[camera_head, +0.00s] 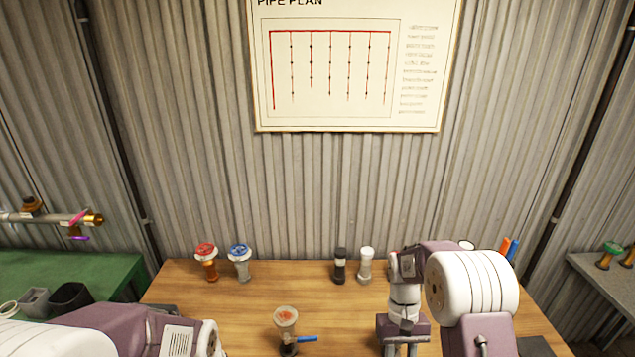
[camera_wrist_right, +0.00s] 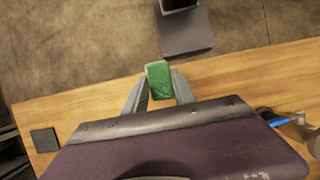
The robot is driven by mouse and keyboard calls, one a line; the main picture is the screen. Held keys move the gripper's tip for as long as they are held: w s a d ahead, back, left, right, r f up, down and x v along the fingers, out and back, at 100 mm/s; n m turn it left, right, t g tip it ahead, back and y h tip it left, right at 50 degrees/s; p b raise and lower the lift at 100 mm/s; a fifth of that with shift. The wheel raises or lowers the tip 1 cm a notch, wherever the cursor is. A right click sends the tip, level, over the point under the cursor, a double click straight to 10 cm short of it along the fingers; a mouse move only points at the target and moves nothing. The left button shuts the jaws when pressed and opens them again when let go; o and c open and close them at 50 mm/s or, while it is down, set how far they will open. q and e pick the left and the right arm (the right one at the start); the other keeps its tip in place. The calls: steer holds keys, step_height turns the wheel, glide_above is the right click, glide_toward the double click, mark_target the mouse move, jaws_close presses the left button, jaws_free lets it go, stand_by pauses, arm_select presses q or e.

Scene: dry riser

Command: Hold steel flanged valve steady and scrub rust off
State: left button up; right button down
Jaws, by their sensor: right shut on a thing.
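The steel flanged valve (camera_head: 286,318) stands on the wooden table at the front centre in the head view, with rust-coloured marks on its top flange and a blue lever. Part of it shows at the right edge of the right wrist view (camera_wrist_right: 300,131). My right gripper (camera_wrist_right: 159,92) is shut on a green scrubbing pad (camera_wrist_right: 158,76). It is over the table, to the right of the valve in the head view and apart from it. My left arm comes in at the lower left, but its gripper is out of view.
A red-topped valve (camera_head: 207,262), a blue-topped valve (camera_head: 240,262), a black-capped bottle (camera_head: 340,266) and a white-capped bottle (camera_head: 365,265) stand along the table's back. A dark square pad (camera_wrist_right: 44,140) lies on the table. The table around the valve is mostly clear.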

steer(key=shift+w+a, duration=0.1)
steer(key=m+y, duration=0.1)
steer(key=m, duration=0.1)
steer(key=shift+r+m, duration=0.1)
steer(key=shift+m, duration=0.3)
steer(key=w+a+r+m+t+y, duration=0.2)
steer(key=w+a+r+m, duration=0.1)
steer(key=w+a+m, duration=0.4)
steer(key=w+a+r+m+t+y, duration=0.25)
steer(key=w+a+r+m, duration=0.2)
steer(key=w+m, duration=0.35)
steer(key=h, duration=0.1)
glide_above(288, 316)
steer(key=shift+f, duration=2.7)
